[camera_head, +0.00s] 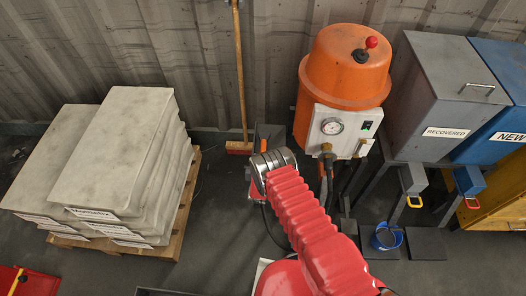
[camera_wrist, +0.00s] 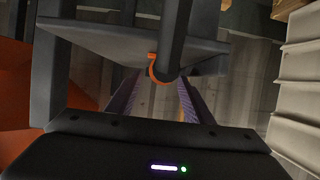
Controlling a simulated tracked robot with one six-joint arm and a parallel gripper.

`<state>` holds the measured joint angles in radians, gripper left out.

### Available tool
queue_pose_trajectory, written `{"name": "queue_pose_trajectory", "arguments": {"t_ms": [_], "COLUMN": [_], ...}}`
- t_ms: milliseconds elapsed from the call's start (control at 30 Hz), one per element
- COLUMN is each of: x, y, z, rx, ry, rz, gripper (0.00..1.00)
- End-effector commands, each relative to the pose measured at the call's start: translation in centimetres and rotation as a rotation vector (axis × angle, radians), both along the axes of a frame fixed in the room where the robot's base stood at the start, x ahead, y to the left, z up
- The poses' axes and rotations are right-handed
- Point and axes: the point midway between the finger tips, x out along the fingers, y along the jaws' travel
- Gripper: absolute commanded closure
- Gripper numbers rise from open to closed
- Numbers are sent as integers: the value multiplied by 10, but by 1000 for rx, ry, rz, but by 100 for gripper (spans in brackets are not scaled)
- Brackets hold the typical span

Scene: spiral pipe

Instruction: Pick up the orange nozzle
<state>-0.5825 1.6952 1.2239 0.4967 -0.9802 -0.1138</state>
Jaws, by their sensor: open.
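In the wrist view, an orange ring-like piece (camera_wrist: 152,70) shows at the lower end of a dark tube (camera_wrist: 173,40). It looks like the orange nozzle, but only part of it shows. The tube passes in front of a dark grey plate or bracket (camera_wrist: 100,40). My gripper (camera_wrist: 155,98) is open, with its two ridged fingers spread left and right below the orange piece in the picture. Nothing is seen between the fingertips. In the head view my red arm reaches toward the wall, and my gripper and the nozzle are not clearly seen.
An orange tank (camera_head: 345,75) with a gauge stands just right of my arm. Pale sacks (camera_head: 115,140) are stacked on a pallet (camera_head: 180,215) at left. A broom (camera_head: 240,80) leans on the wall. Grey (camera_head: 440,95) and blue (camera_head: 500,70) bins and a blue bucket (camera_head: 386,237) are at right.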

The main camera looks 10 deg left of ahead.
Motion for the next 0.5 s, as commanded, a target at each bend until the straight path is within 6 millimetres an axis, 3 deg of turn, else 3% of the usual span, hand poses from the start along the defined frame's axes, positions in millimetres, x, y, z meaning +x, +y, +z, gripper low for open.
{"name": "queue_pose_trajectory", "arguments": {"t_ms": [300, 500], "x": [25, 28], "y": [2, 3], "z": [-10, -12], "rx": [1, 0], "ry": [-1, 1], "rz": [0, 0], "gripper": [53, 53]}}
